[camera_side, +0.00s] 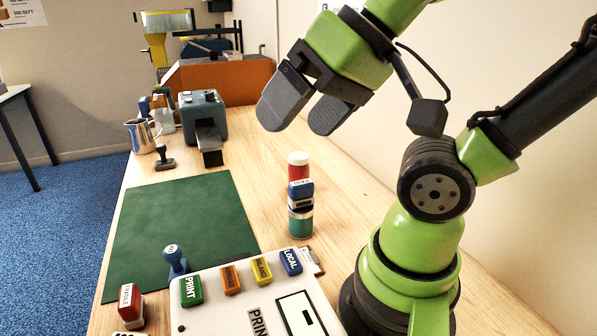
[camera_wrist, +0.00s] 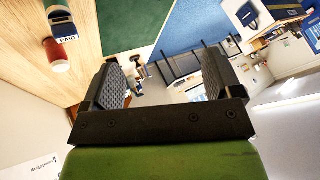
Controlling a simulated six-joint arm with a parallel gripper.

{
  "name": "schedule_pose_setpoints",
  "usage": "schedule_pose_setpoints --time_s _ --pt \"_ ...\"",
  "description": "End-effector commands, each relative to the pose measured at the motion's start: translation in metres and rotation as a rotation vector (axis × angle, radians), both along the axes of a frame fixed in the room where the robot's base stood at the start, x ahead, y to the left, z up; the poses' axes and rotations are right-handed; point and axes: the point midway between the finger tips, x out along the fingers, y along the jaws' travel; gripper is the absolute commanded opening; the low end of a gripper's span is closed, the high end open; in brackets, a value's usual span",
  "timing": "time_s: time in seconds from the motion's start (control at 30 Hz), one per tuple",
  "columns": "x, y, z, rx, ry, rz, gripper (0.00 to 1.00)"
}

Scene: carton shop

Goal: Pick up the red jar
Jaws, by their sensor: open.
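The red jar (camera_side: 298,173) has a white lid and stands upright on the wooden table, right of the green mat. Its lower part is hidden by a blue stamp (camera_side: 300,189) in front of it. In the wrist view the red jar (camera_wrist: 58,54) shows at upper left, outside the fingers, close to the blue stamp marked PAID (camera_wrist: 62,17). My gripper (camera_side: 303,116) is open and empty, well above the table and above the jar in the side picture. In the wrist view my gripper (camera_wrist: 165,75) has its fingers wide apart with nothing between them.
A teal jar (camera_side: 300,225) shows below the blue stamp; I cannot tell if the stamp rests on it. A grey machine (camera_side: 203,115) and metal jug (camera_side: 140,136) stand behind.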

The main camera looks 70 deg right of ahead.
Motion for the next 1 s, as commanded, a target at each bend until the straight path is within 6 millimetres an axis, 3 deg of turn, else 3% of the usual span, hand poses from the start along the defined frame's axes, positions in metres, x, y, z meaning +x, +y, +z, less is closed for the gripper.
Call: schedule_pose_setpoints --time_s 0.07,0.33,0.47,0.57,0.77,1.0 --pt "0.0 0.0 0.0 0.0 0.0 0.0 0.91" --pt "0.001 0.0 0.0 -0.001 0.002 -0.003 0.91" --pt "0.013 -0.011 0.001 -0.019 0.026 -0.061 0.91" --pt "0.037 -0.032 0.0 -0.051 0.065 -0.167 0.91" --pt "0.092 -0.103 -0.017 -0.128 0.16 -0.432 0.91" --pt "0.132 -0.204 -0.073 -0.188 0.262 -0.691 0.91"
